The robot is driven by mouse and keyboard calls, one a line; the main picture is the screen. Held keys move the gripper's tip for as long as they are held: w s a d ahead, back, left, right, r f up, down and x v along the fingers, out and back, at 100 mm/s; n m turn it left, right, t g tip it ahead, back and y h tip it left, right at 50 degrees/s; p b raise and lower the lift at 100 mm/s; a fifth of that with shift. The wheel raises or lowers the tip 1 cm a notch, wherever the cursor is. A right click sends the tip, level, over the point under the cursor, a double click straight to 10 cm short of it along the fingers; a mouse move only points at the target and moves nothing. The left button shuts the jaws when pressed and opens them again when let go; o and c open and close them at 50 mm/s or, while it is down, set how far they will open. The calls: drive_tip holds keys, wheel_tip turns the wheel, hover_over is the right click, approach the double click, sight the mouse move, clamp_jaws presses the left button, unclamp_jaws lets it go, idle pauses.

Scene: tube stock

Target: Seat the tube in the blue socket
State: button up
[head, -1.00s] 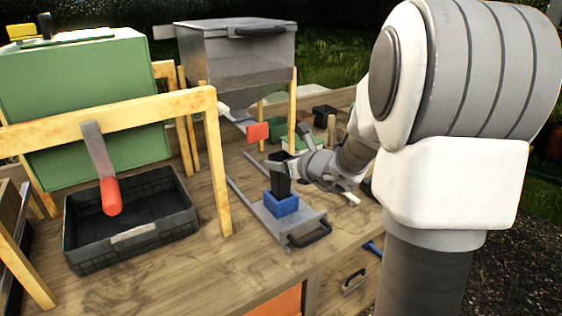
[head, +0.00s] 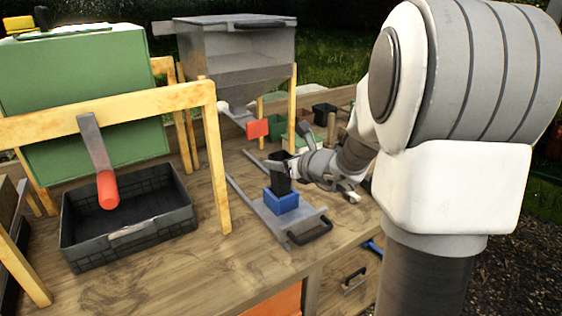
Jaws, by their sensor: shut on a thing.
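The blue socket (head: 282,203) is a block on a grey metal sled plate (head: 268,222) with a black handle at its front. A black tube (head: 280,183) stands at the socket, roughly upright with a slight tilt. Its lower end is at the socket's top; I cannot tell how deep it sits inside. My gripper (head: 291,172) reaches in from the right and is shut on the tube near its upper part. The fingertips are small and partly hidden in this view.
A black crate (head: 128,237) and a wooden frame (head: 218,160) with a red-handled lever (head: 107,188) stand to the left. A grey hopper (head: 237,60) with a red tab (head: 257,129) is behind. The wooden bench (head: 190,270) is clear in front.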

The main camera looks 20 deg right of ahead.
drive_tip(key=shift+f+b, duration=0.3)
drive_tip(key=shift+f, duration=0.05)
idle(0.3)
drive_tip(key=shift+f+b, duration=0.35)
drive_tip(key=shift+b, duration=0.05)
drive_tip(key=shift+f+b, duration=1.05)
drive_tip(key=shift+b, duration=0.5)
idle(1.2)
idle(0.6)
drive_tip(key=o, duration=1.4)
drive_tip(key=shift+r+p, duration=3.55)
drive_tip(key=shift+r, duration=0.95)
